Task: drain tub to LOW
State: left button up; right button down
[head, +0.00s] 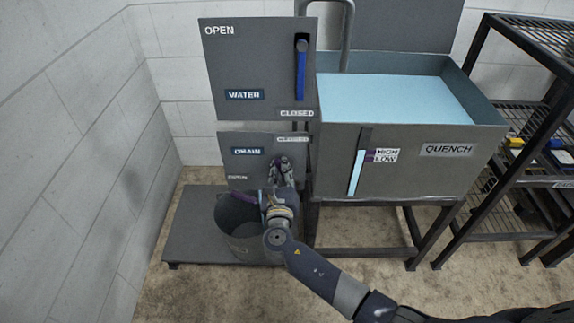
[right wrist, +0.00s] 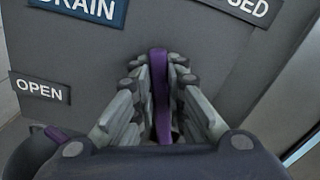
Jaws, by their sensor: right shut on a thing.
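The grey drain panel (head: 240,155) carries a DRAIN sign, CLOSED at its upper right and OPEN at its lower left. My right gripper (head: 281,168) is at the panel's right part and hides the drain lever in the head view. In the right wrist view the gripper (right wrist: 160,85) is shut on the purple drain lever (right wrist: 160,95). The quench tub (head: 475,150) holds pale blue water (head: 395,97). Its sight gauge (head: 356,170) shows pale blue up to about the HIGH mark, beside the HIGH/LOW labels (head: 384,155). My left gripper is not in view.
The blue water lever (head: 301,75) points down toward CLOSED on the upper panel. A dark bucket (head: 228,215) stands on a low platform (head: 190,235) under the drain, partly behind my right arm. A wire shelf (head: 500,225) stands at the right.

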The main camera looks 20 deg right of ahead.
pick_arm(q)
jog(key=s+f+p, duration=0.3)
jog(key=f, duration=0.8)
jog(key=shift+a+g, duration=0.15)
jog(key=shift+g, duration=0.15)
pick_arm(e)
jog(key=shift+w+a+f+n, duration=0.2)
jog(key=shift+a+f+n, duration=0.45)
jog(key=shift+n, duration=0.45)
jog(key=shift+w+a+f+n, duration=0.2)
jog(key=shift+a+f+n, duration=0.4)
jog(key=shift+n, duration=0.5)
jog(key=shift+w+a+f+n, duration=0.2)
jog(key=shift+a+f+n, duration=0.2)
jog(key=shift+a+n, duration=0.55)
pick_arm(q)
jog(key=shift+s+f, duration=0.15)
pick_arm(e)
jog(key=shift+d+n, duration=0.1)
jog(key=shift+n, duration=0.15)
jog(key=c, duration=1.6)
grip_release()
jog(key=shift+s+f, duration=0.1)
jog(key=v, duration=1.2)
